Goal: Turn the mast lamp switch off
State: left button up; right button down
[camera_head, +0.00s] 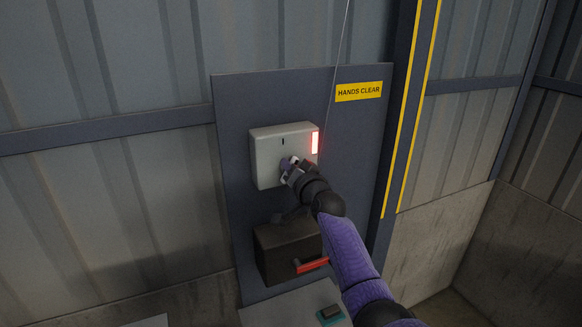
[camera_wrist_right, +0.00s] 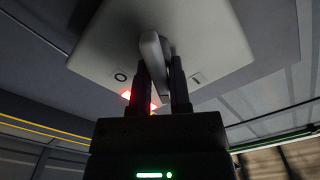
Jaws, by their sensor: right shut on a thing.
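The switch box (camera_head: 265,155) is pale grey and fixed to a dark panel on the wall. A lamp (camera_head: 315,142) on its right side glows red. My right gripper (camera_head: 290,166) is at the lower front of the box. In the wrist view my right gripper (camera_wrist_right: 164,82) is shut on the grey switch handle (camera_wrist_right: 151,50), which lies between its two fingers. An O mark (camera_wrist_right: 120,77) and an I mark (camera_wrist_right: 195,79) show on the plate on either side of the handle. My left gripper is not in view.
A dark box (camera_head: 275,250) with a red handle (camera_head: 312,265) is mounted below the switch box, close to my right arm. A yellow HANDS CLEAR sign (camera_head: 358,91) is at the panel's upper right. A thin line hangs past the box. A pale surface (camera_head: 285,308) lies below.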

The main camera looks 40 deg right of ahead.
jog(key=shift+d+f+m, duration=0.1)
jog(key=shift+f+m, duration=0.1)
jog(key=shift+m, duration=1)
jog(key=shift+f+m, duration=0.2)
jog(key=shift+m, duration=1)
jog(key=shift+f+m+p, duration=0.15)
jog(key=shift+m+p, duration=0.15)
jog(key=shift+m, duration=0.8)
jog(key=shift+s+d+f+m, duration=0.1)
jog(key=shift+f+m, duration=0.05)
jog(key=shift+m, duration=1.45)
jog(key=shift+f+m, duration=0.1)
jog(key=shift+m, duration=0.2)
jog(key=c, duration=0.6)
grip_release()
jog(key=shift+c, duration=0.2)
